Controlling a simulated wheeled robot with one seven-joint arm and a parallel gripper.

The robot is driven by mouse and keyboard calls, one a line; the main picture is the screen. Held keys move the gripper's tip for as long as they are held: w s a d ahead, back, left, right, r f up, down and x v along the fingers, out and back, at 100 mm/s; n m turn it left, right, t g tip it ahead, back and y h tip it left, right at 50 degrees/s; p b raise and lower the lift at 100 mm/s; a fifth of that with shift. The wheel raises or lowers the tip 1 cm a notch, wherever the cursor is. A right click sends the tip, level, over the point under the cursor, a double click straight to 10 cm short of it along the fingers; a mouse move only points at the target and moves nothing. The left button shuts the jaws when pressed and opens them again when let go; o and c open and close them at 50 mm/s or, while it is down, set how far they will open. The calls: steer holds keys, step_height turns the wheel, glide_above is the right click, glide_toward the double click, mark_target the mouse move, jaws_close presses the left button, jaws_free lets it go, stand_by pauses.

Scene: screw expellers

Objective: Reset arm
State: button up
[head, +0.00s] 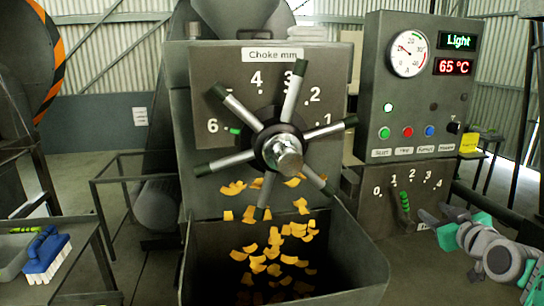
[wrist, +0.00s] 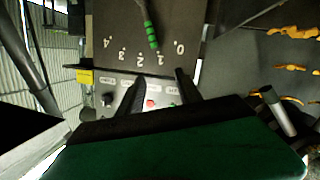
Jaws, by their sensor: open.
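My arm shows at the lower right of the head view, grey with green parts, to the right of the small lever. In the wrist view my gripper (wrist: 162,86) has two dark fingers spread apart with nothing between them. The lever (head: 404,200) has a green grip and stands by a scale marked 0 to 4, near the 1 and 2. It also shows in the wrist view (wrist: 151,34), upside down and beyond the fingertips. A gap between fingers and lever seems to show, but its depth is unclear.
A spoked choke wheel (head: 284,153) stands left of the control panel (head: 424,80), which has a gauge, buttons and displays reading "Light" and 65 °C. Yellow flakes fall into a dark bin (head: 345,275). A blue brush (head: 46,256) lies on the left table.

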steer(key=s+a+f+g+y+p, duration=0.1)
steer(key=a+f+g+p, duration=0.15)
steer(key=a, duration=0.65)
steer(key=s+a+f+g+y+p, duration=0.1)
steer(key=a+f+g, duration=0.25)
steer(key=a, duration=0.55)
steer(key=s+a+f+m+g+p, duration=0.1)
steer(key=s+a+f+g, duration=0.1)
steer(key=s, duration=0.4)
steer(key=s+a+f+m+g+p, duration=0.1)
steer(key=s+a+f+g, duration=0.1)
steer(key=s+a, duration=0.3)
steer(key=s+a+f+g+h+p, duration=0.1)
steer(key=s+a+f+g, duration=0.1)
steer(key=s, duration=0.6)
steer(key=shift+a+f+m, duration=0.4)
steer(key=shift+a+f, duration=0.35)
steer(key=shift+a, duration=0.4)
steer(key=shift+w, duration=0.1)
